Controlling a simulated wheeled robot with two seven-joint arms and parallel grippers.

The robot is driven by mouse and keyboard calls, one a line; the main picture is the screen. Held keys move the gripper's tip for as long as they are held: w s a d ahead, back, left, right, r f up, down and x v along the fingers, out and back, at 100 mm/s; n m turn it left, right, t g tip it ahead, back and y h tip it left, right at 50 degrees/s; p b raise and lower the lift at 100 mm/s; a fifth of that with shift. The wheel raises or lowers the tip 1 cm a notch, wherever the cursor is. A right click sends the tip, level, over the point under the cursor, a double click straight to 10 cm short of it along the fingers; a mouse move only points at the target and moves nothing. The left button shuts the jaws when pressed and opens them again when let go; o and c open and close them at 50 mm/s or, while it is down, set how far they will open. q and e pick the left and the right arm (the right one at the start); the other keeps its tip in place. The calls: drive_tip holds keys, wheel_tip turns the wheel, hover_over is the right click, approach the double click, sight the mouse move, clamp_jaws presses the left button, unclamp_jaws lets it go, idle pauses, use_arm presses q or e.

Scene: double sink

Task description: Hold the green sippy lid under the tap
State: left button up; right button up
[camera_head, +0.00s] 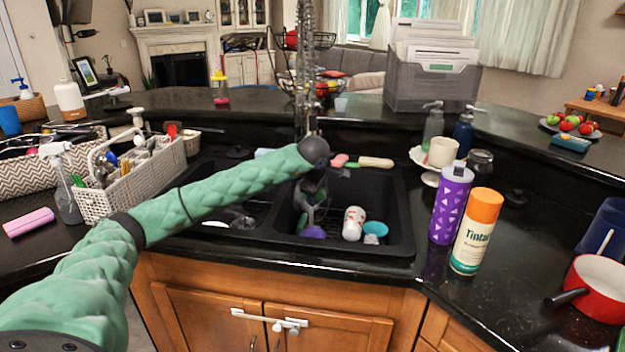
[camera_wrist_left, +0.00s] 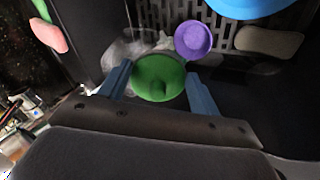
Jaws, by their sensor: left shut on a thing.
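In the left wrist view the green sippy lid (camera_wrist_left: 158,78) sits between the two blue fingers of my left gripper (camera_wrist_left: 160,86), which is shut on it. A small bit of green shows at the left gripper (camera_head: 312,200) in the head view, above the right-hand basin. The tap (camera_head: 304,75) rises behind the sink as a tall metal spring. Its lower part and outlet are hidden behind my left arm, so I cannot tell whether the lid is directly under it. My right gripper is not in view.
The right basin (camera_head: 398,248) holds a purple lid (camera_head: 313,232), a white patterned cup (camera_head: 353,223) and a blue cup (camera_head: 375,230). A purple tumbler (camera_head: 450,205) and an orange-capped bottle (camera_head: 477,232) stand right of the sink. A white basket (camera_head: 95,203) stands left.

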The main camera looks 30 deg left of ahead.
use_arm(q)
drive_tip(key=shift+s+d+r, duration=0.3)
drive_tip(key=shift+s+r, duration=0.3)
drive_tip(key=shift+s, duration=0.1)
drive_tip(key=shift+s+d+r, duration=0.3)
drive_tip(key=shift+s+r, duration=0.35)
drive_tip(key=shift+s, duration=0.05)
drive_tip(key=shift+s+d+r, duration=0.3)
drive_tip(key=shift+s+r, duration=0.3)
drive_tip(key=shift+s, duration=0.1)
